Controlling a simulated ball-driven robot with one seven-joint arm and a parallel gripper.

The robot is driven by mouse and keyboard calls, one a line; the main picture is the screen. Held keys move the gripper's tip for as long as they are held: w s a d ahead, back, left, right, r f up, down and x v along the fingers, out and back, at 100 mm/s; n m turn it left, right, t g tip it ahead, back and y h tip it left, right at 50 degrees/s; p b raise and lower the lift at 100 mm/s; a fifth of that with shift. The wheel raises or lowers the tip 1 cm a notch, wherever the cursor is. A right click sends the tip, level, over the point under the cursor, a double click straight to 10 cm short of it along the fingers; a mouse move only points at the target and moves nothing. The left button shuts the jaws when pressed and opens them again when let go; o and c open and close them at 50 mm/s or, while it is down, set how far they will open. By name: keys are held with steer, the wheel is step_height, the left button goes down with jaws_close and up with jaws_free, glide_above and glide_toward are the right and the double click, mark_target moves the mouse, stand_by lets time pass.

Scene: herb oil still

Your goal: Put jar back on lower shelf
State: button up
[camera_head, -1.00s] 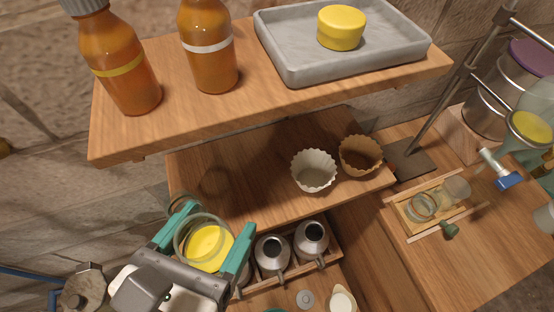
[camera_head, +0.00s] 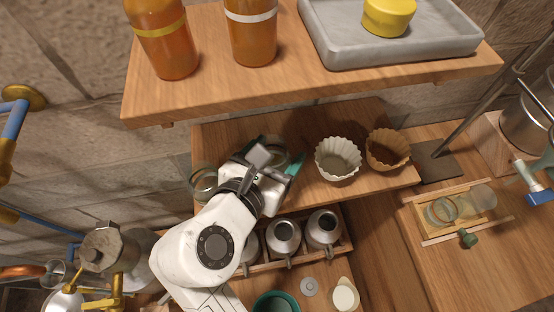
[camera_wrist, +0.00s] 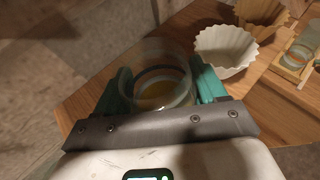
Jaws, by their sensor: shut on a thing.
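The clear glass jar with yellow contents (camera_wrist: 160,92) sits between the teal fingers of my gripper (camera_wrist: 159,87) in the wrist view. My gripper is shut on it. In the head view my gripper (camera_head: 272,162) is at the left part of the lower shelf (camera_head: 315,122), and the jar (camera_head: 272,149) is largely hidden behind my wrist. The jar is over the shelf board; I cannot tell whether its base touches the wood.
A white fluted cup (camera_head: 338,160) and a brown fluted cup (camera_head: 388,149) stand right of my gripper on the lower shelf. Another glass vessel (camera_head: 204,182) is at its left edge. The upper shelf (camera_head: 300,84) overhangs behind. Metal flasks (camera_head: 284,234) stand in a rack below.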

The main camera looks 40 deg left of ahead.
mark_target(277, 165)
steer(key=shift+w+f, duration=0.2)
steer(key=shift+f, duration=1.55)
steer(key=o, duration=1.3)
steer(key=shift+f, duration=0.15)
steer(key=shift+s+r, duration=0.15)
steer(key=shift+r, duration=0.05)
steer(key=v, duration=1.1)
steer(key=shift+s+r, duration=0.2)
steer(key=shift+s, duration=0.1)
steer(key=shift+d, duration=0.1)
